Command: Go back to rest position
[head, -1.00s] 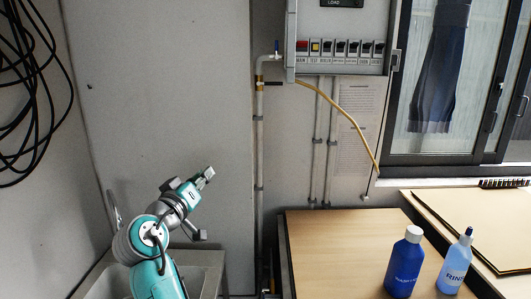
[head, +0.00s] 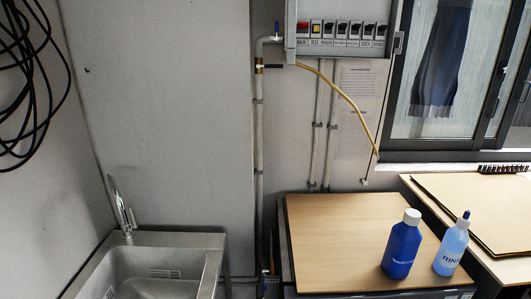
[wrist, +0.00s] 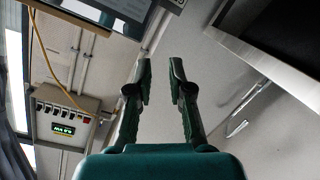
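My gripper (wrist: 160,82) shows in the wrist view with its two fingers apart and nothing between them. Behind it is a plain grey wall. My arm and gripper are out of the head view.
A steel sink (head: 205,272) with a tap (head: 122,212) stands at the lower left. A dark blue bottle (head: 402,247) and a light blue bottle (head: 452,247) stand on the wooden worktop (head: 330,230). A switch panel (head: 343,30) hangs on the wall; black cable (head: 40,90) hangs at left.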

